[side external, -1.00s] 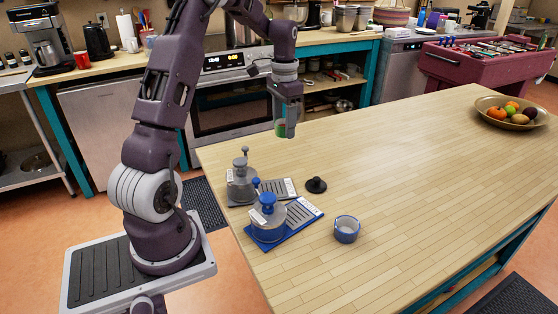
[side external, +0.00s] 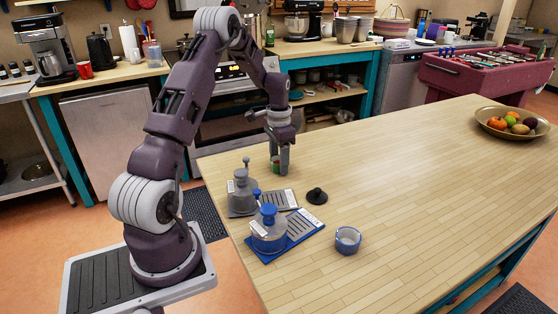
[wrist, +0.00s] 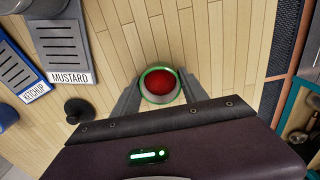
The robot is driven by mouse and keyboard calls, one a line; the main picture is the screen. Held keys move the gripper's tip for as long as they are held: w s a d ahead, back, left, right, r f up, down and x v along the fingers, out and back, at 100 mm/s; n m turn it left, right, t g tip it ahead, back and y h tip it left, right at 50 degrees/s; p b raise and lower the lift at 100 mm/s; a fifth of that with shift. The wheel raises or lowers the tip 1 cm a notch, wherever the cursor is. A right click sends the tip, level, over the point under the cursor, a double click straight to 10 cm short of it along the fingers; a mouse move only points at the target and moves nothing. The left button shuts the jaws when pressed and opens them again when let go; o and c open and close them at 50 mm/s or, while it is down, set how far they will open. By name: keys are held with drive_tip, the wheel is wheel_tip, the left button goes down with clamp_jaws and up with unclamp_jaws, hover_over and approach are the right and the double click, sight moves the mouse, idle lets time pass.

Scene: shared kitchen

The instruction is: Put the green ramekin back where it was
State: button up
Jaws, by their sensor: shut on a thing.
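The green ramekin (wrist: 158,100) with red contents is between the two fingers of my gripper (wrist: 159,89) in the wrist view. My gripper (side external: 281,164) is shut on it. In the side view only a small part of the ramekin (side external: 274,166) shows beside the fingers. It is upright at or just above the far left part of the wooden table (side external: 400,180). I cannot tell whether it touches the top.
Near the ramekin stand a grey pump pot (side external: 242,192) on a grey plate labelled mustard (wrist: 61,50) and a blue pump pot (side external: 268,232) on a blue plate labelled ketchup (wrist: 18,66). A black knobbed lid (side external: 316,196), a blue ramekin (side external: 347,240) and a fruit bowl (side external: 487,121) also stand there.

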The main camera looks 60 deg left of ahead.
drive_tip(key=o, duration=1.4)
wheel_tip(320, 180, up, 12)
drive_tip(key=s+d+r+t, duration=0.1)
drive_tip(key=d+r, duration=0.8)
drive_tip(key=d, duration=0.2)
drive_tip(key=s+d+r+t+y, duration=0.15)
drive_tip(key=s+d+r, duration=0.25)
drive_tip(key=s+d, duration=0.6)
drive_tip(key=s+d+f+t, duration=0.1)
drive_tip(key=s+d, duration=0.2)
drive_tip(key=s+d+t+h, duration=0.1)
drive_tip(key=s+d, duration=0.2)
drive_tip(key=s, duration=0.1)
drive_tip(key=s+d+f+t, duration=0.1)
drive_tip(key=s+d, duration=0.2)
drive_tip(key=d, duration=0.1)
drive_tip(key=shift+s+d+f+h, duration=0.1)
drive_tip(key=shift+s+f+h, duration=0.05)
drive_tip(key=shift+f+h, duration=0.15)
